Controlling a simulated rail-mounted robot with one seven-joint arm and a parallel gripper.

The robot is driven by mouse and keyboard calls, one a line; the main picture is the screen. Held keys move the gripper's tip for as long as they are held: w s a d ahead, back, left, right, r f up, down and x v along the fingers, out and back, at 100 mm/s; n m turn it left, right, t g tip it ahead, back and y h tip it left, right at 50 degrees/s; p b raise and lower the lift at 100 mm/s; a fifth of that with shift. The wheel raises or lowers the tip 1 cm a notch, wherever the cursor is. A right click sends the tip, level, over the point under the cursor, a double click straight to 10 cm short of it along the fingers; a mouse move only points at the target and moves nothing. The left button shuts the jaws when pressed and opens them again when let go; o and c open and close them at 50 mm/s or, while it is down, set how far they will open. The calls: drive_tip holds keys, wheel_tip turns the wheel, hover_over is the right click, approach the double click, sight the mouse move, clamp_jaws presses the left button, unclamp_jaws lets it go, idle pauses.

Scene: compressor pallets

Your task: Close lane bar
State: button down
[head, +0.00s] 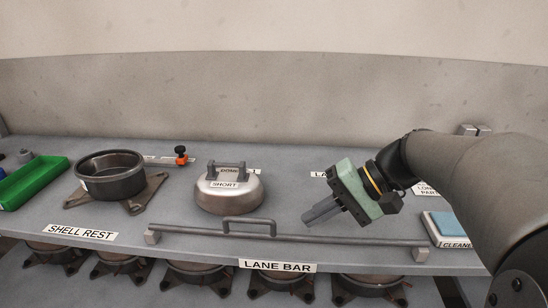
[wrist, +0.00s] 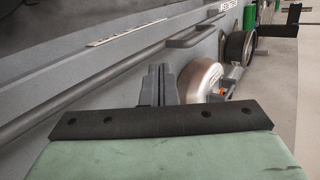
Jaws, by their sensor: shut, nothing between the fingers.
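The lane bar (head: 330,238) is a long grey rod along the bench's front edge. It spans from a small block at the left to another at the right, and a raised loop handle (head: 249,222) stands left of its middle. A "LANE BAR" label (head: 277,266) is on the front edge below it. My gripper (head: 310,217) is shut and empty, tilted down-left, above the bench right of the handle and apart from the bar. In the wrist view, the shut fingers (wrist: 158,84) are beside the bar (wrist: 95,92), with the handle (wrist: 197,35) further off.
A silver dome (head: 228,193) labelled "SHORT" sits left of my gripper. A dark shell (head: 110,178) rests on a footed stand at the left, near a green tray (head: 38,182). A blue cleaner pad (head: 453,224) lies right. Several units stand on the lower shelf.

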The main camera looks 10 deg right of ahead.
drive_tip(key=p+v, duration=0.1)
drive_tip(key=v, duration=1)
drive_tip(key=s+a+f+n+g+h+p, duration=0.1)
drive_tip(key=s+a+f+n+h+p, duration=0.3)
drive_tip(key=s+a+h+p, duration=0.5)
drive_tip(key=shift+s+a+h+p, duration=0.25)
drive_tip(key=shift+a+h+p, duration=0.2)
drive_tip(key=shift+p, duration=3.45)
